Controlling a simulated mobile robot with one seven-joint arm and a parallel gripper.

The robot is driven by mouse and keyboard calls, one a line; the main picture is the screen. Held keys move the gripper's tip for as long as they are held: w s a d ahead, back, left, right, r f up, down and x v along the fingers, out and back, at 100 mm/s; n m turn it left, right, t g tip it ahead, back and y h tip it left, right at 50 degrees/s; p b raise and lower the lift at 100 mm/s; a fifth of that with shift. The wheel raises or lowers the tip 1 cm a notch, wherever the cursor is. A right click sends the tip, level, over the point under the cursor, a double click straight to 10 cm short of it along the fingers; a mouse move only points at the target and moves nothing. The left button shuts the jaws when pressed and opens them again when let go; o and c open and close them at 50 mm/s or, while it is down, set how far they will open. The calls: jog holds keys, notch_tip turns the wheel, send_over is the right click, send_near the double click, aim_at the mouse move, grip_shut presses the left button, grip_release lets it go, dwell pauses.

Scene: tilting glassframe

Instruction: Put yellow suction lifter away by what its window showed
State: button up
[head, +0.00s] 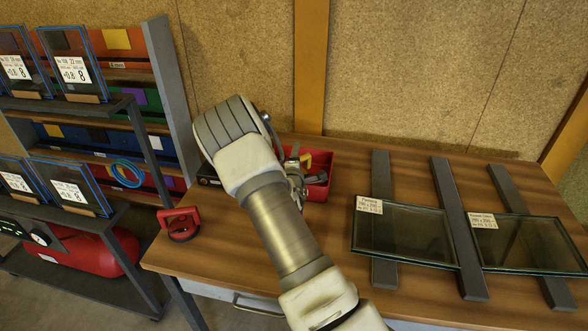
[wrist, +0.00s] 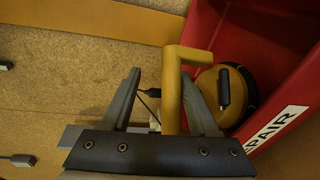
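The yellow suction lifter (wrist: 172,95) shows in the wrist view with its angular handle, round body and a dark lever; its window cannot be read. The body lies within the red bin marked REPAIR (wrist: 291,92). My gripper (wrist: 160,75) has its fingers apart. The handle shows between them, close to the right finger, with a gap to the left finger. In the head view my gripper (head: 297,178) is at the red bin (head: 322,186), and a bit of yellow (head: 306,161) shows behind it. My arm hides most of the lifter there.
A red suction lifter (head: 183,225) stands at the table's left front. Two glass panes (head: 405,235) (head: 528,245) lie on dark bars at the right. A dark box (head: 207,176) sits left of my arm. A shelf rack (head: 130,110) with glass samples stands left. The table front is clear.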

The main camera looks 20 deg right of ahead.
jog(key=v, duration=1.1)
jog(key=s+a+r+m+g+y, duration=0.5)
jog(key=s+a+r+m+y, duration=0.45)
jog(key=r, duration=0.45)
jog(key=s+a+r+m+g+h, duration=0.1)
jog(key=s+r+m, duration=0.1)
jog(key=s, duration=0.9)
jog(key=s+a+r+m+g, duration=0.2)
jog(key=s+r, duration=0.3)
jog(key=s, duration=0.6)
jog(key=shift+g+h, duration=0.3)
jog(key=shift+h, duration=0.05)
jog(key=shift+s+a, duration=0.1)
jog(key=shift+s, duration=0.05)
notch_tip(320, 180, up, 4)
jog(key=p, duration=0.4)
jog(key=shift+r, duration=0.2)
